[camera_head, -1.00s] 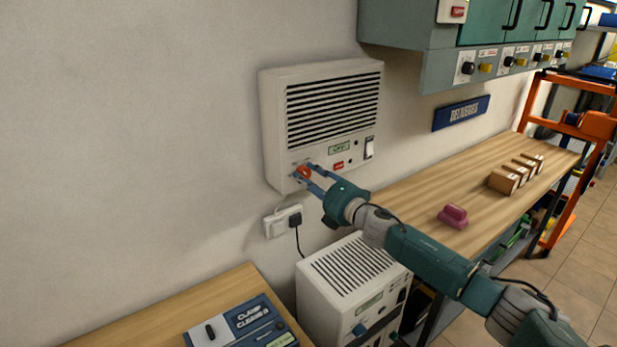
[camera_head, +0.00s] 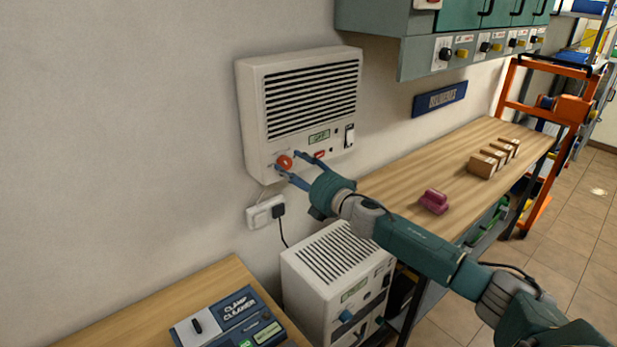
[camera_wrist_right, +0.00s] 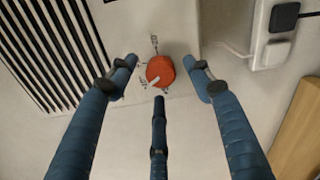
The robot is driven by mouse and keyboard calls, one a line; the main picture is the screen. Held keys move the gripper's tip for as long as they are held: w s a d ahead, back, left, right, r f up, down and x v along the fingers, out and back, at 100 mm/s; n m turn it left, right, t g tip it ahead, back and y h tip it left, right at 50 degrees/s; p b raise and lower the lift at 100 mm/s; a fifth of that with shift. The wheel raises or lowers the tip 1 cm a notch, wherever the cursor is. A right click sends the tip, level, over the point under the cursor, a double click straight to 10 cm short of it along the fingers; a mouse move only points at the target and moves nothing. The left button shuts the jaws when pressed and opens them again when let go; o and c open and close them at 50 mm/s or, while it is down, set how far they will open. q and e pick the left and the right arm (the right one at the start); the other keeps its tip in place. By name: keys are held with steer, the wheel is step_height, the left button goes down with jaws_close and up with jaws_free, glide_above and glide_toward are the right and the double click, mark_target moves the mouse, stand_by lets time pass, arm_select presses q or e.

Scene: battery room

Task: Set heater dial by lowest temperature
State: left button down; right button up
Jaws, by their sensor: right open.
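The white wall heater (camera_head: 302,110) hangs on the wall with dark vents, a small green display (camera_head: 319,137) and a black rocker switch. Its red-orange dial (camera_head: 285,162) is at the lower left of its front. In the right wrist view the dial (camera_wrist_right: 160,71) has a pale pointer and printed marks around it. My right gripper (camera_head: 286,163) is open at the dial, with a blue finger on either side of it. In the right wrist view the fingers (camera_wrist_right: 160,80) stand apart from the dial with gaps at both sides. My left gripper is not in view.
A wall socket with a plug (camera_head: 265,212) is below the heater. A second white unit (camera_head: 337,265) stands under it. A clamp cleaner box (camera_head: 230,318) lies on the near bench. The right bench (camera_head: 400,187) holds a pink object (camera_head: 434,201) and several small boxes (camera_head: 487,161).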

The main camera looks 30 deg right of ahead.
steer(key=s+d, duration=0.2)
steer(key=s, duration=0.8)
steer(key=shift+s, duration=0.25)
